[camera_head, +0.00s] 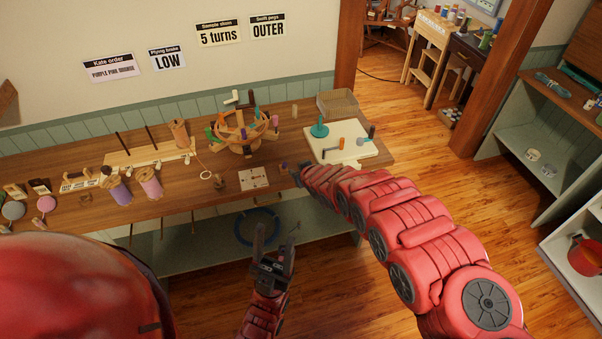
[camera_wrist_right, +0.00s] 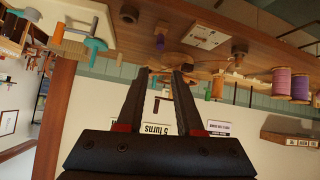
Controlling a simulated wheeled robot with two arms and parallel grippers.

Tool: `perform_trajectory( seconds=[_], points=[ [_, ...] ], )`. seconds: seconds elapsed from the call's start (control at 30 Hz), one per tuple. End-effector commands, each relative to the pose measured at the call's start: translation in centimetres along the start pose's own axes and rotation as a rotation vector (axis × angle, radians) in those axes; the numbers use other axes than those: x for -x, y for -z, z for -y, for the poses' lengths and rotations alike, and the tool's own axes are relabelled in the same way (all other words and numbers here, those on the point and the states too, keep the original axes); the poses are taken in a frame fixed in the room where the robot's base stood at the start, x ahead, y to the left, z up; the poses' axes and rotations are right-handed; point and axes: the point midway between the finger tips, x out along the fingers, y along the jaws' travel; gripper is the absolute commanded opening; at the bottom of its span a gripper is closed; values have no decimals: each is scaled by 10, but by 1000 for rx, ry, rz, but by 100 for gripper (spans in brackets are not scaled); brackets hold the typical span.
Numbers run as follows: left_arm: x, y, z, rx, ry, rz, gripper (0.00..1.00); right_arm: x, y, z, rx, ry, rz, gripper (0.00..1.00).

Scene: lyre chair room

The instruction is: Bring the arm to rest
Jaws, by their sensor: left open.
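My left gripper (camera_head: 274,240) is open and empty, its two dark fingers pointing up in front of the bench's front edge. My right arm reaches in from the lower right in the head view. Its gripper (camera_head: 296,174) is small and partly hidden there, near the bench's front edge, beside a small square card with pegs (camera_head: 254,178). In the right wrist view, which looks upside down, the right gripper (camera_wrist_right: 161,75) has its two fingers apart, with nothing clearly held between them.
The wooden bench (camera_head: 170,208) holds purple and pink spools (camera_head: 120,192), a round wooden rack (camera_head: 240,148) and a white board (camera_head: 345,153) with pegs. A lower shelf (camera_head: 190,250) holds a blue ring (camera_head: 256,226). Open floor (camera_head: 430,170) lies to the right.

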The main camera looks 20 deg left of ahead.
Motion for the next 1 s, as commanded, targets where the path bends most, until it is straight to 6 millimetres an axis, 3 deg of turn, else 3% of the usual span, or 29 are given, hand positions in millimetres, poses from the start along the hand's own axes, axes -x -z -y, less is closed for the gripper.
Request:
perform_trajectory(
  seconds=[0.47,0.67,0.83,1.0],
  points=[
    [1,0,0,0,0,0,56,-2,-1,0,-5,1,-7,36],
    [12,-2,-1,0,0,0,56,-24,9,-7,-107,7,-194,36],
    [26,-4,-1,0,0,0,56,-25,13,-51,-240,-64,-513,36],
    [38,-6,-2,0,0,0,56,20,-13,-116,-303,-223,-827,36]
  ],
)
